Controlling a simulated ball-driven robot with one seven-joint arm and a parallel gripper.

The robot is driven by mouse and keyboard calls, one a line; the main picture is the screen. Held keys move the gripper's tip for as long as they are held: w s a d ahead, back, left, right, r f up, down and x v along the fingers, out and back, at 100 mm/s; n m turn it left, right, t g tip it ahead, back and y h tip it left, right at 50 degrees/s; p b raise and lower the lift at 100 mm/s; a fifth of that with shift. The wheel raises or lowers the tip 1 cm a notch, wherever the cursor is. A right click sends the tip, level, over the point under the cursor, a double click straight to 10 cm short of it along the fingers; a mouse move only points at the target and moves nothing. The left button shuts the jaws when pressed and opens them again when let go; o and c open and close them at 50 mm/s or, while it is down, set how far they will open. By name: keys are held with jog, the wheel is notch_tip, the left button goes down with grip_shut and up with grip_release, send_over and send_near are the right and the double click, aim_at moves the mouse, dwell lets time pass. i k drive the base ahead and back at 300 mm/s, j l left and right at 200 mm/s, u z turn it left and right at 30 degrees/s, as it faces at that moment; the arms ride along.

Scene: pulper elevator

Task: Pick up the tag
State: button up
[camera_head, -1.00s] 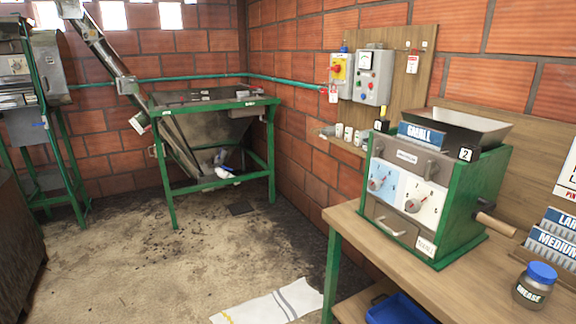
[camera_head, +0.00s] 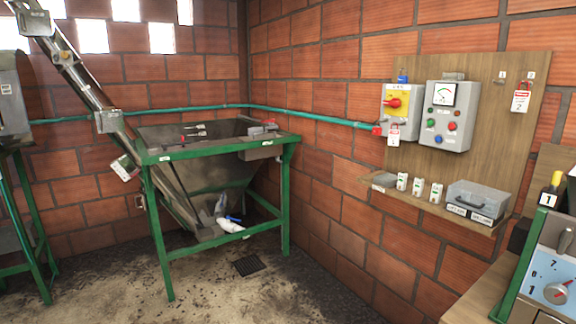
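A red-and-white tag (camera_head: 521,100) marked 2 hangs from a hook at the right of the wooden board (camera_head: 478,76) on the brick wall. An empty-looking hook (camera_head: 502,78) is just left of the tag marked 2. My gripper is not in view.
A narrow shelf (camera_head: 420,202) under the board holds several small white items and a grey lidded box (camera_head: 480,196). A workbench (camera_head: 482,298) and a green machine (camera_head: 548,265) stand at right. A green-framed hopper (camera_head: 215,155) is left of centre. The floor (camera_head: 240,300) in front looks clear.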

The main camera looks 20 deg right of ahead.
aim_at(394, 138)
jog(key=i, duration=1.85)
jog(key=z, duration=0.05)
